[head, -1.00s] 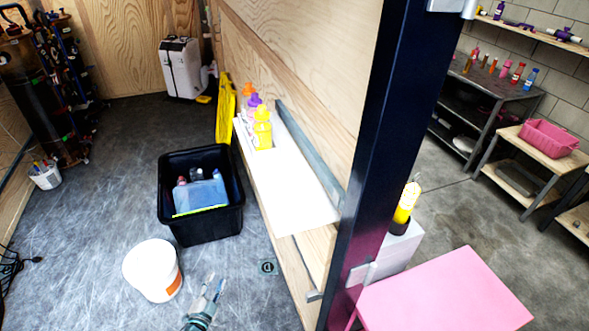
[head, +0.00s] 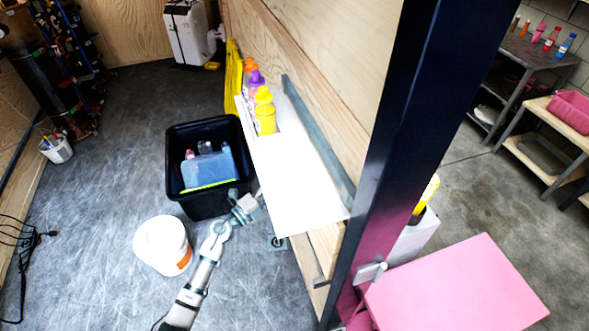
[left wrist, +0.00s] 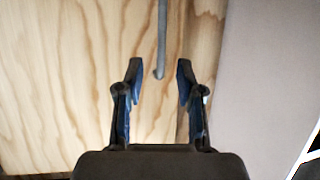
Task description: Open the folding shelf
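The shelf is a long white board (head: 290,175) along the plywood wall, with several bottles (head: 263,108) standing at its far end. In the left wrist view, a pale panel (left wrist: 270,70), likely the board, fills the right side. My left gripper (head: 250,203) is low beside the board's left edge, its fingertips hard to make out in the head view. The left wrist view shows the left gripper (left wrist: 158,72) open and empty, facing plywood (left wrist: 60,70). A thin grey rod (left wrist: 161,40) ends between and beyond its fingertips. My right gripper is not in view.
A black bin (head: 205,205) with containers is left of the shelf, close to my left gripper. A white bucket (head: 160,243) stands left of my forearm. A dark post (head: 400,140) and a pink tabletop (head: 455,280) are at the right. Floor at the left is mostly clear.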

